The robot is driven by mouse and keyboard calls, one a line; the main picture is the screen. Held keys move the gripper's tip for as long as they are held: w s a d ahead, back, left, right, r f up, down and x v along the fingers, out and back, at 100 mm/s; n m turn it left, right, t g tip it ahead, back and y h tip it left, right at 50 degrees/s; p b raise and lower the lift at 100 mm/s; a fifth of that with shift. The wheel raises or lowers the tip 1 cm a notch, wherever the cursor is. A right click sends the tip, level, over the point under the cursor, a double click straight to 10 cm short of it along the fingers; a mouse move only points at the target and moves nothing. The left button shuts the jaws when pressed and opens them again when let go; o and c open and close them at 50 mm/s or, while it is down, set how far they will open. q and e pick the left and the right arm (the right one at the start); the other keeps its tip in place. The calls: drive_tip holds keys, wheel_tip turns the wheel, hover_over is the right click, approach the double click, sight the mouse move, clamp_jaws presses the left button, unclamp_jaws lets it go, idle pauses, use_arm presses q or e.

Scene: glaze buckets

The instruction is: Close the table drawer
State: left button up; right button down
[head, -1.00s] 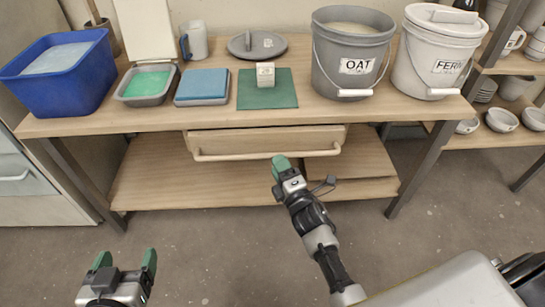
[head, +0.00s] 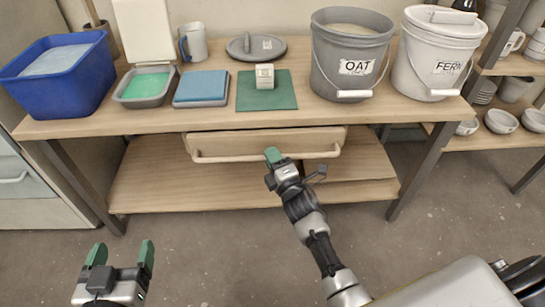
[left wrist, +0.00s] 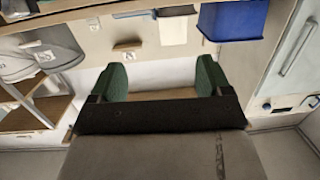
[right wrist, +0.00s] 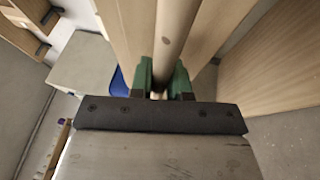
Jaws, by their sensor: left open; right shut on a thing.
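The table drawer (head: 240,142) is a wooden front with a long bar handle (head: 225,158) under the tabletop. In the head view it stands out a little from under the table's front edge. My right gripper (head: 272,156) is at the handle, right of its middle. In the right wrist view the green fingers (right wrist: 168,80) sit on both sides of the handle bar (right wrist: 172,40), shut on it. My left gripper (head: 121,256) is open and empty, low in front of the table at the left. Its spread fingers also show in the left wrist view (left wrist: 162,80).
The table (head: 150,122) carries a blue bin (head: 60,95), trays, a mug, a green mat (head: 284,99) and two buckets, OAT (head: 325,75) and FERN (head: 412,70). A lower shelf (head: 150,190) lies under the drawer. The floor in front is clear.

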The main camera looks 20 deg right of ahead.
drive_tip(key=shift+w, duration=0.1)
use_arm(q)
drive_tip(key=r+t, duration=0.1)
drive_tip(key=r+t+b, duration=0.1)
drive_tip(key=r, duration=0.1)
drive_tip(key=d+r+t+h, duration=0.1)
drive_tip(key=t, duration=0.1)
drive_tip(key=shift+r+b, duration=0.3)
drive_tip(key=shift+r, duration=0.1)
use_arm(e)
drive_tip(key=w, duration=0.1)
drive_tip(key=w+d, duration=0.1)
drive_tip(key=w, duration=0.1)
drive_tip(key=shift+w+d+r, duration=0.1)
drive_tip(key=shift+w+d, duration=0.05)
drive_tip(key=shift+w, duration=0.15)
drive_tip(key=c, duration=1.1)
unclamp_jaws()
drive_tip(key=shift+w, duration=0.15)
use_arm(q)
drive_tip(key=shift+w+f, duration=0.1)
use_arm(e)
drive_tip(key=shift+s, duration=0.2)
